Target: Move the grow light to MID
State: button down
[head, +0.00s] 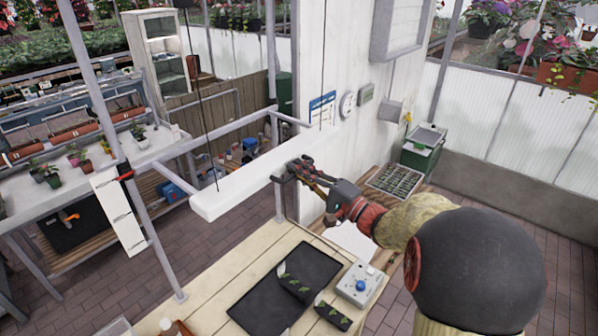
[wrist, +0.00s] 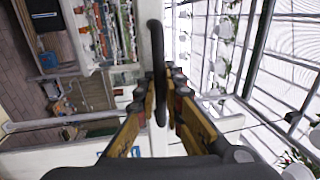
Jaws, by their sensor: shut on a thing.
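The grow light (head: 235,183) is a long white bar hanging level on thin dark cables above the wooden bench, in the middle of the head view.
The wooden bench (head: 225,279) below carries a black tray (head: 272,290), small plant packs and a grey box with a blue knob (head: 360,284). Metal posts and rails frame the light. A white wall (head: 345,110) stands behind my gripper.

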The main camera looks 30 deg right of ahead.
jog(key=shift+f, duration=0.1)
dwell(0.4)
notch_tip(320, 180, down, 12)
jog(key=b, duration=1.3)
jog(key=shift+b, duration=0.4)
jog(key=c, duration=2)
grip_release()
jog(key=v, duration=1.2)
